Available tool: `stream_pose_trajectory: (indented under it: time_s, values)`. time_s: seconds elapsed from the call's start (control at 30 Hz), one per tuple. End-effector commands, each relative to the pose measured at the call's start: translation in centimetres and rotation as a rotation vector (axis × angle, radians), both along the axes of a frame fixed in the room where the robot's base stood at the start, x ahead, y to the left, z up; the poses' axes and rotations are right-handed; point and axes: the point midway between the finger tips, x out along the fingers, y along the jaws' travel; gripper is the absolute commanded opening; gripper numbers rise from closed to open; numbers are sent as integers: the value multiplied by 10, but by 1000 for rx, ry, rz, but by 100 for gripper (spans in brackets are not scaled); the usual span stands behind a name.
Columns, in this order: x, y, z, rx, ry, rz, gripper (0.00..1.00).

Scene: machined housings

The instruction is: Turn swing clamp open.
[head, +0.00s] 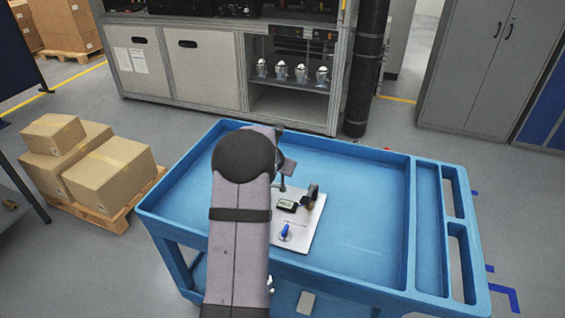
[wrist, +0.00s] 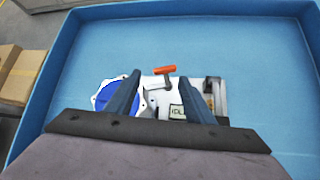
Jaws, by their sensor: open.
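In the wrist view, a swing clamp with an orange handle (wrist: 165,70) on a grey stem stands at the far edge of a white plate. My gripper (wrist: 159,77) is open, its two dark fingers apart on either side of the clamp in the picture. I cannot tell the height gap, and no contact shows. A round blue-faced housing (wrist: 113,98) with a pale flange lies left, partly behind the left finger. In the head view, my arm hides the clamp and housing; the white plate (head: 300,240) shows to its right.
The plate lies in a blue cart tray (head: 360,200) with raised rims. On the plate are a small display (head: 287,205), a dark upright fixture (head: 311,196) and a blue-handled item (head: 286,233). The tray is clear to the right. Boxes (head: 110,170) stand left of the cart.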

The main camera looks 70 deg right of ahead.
Motion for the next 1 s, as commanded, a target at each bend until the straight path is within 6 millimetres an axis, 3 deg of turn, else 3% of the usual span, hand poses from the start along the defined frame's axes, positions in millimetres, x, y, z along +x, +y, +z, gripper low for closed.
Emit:
stream_pose_trajectory:
  time_s: [0.3, 0.67, 1.0]
  values:
    - [-9, -9, -11, -24, 222, 234, 48]
    - [-8, -13, -17, -24, 239, 253, 48]
    - [-2, -35, -38, -23, 239, 252, 48]
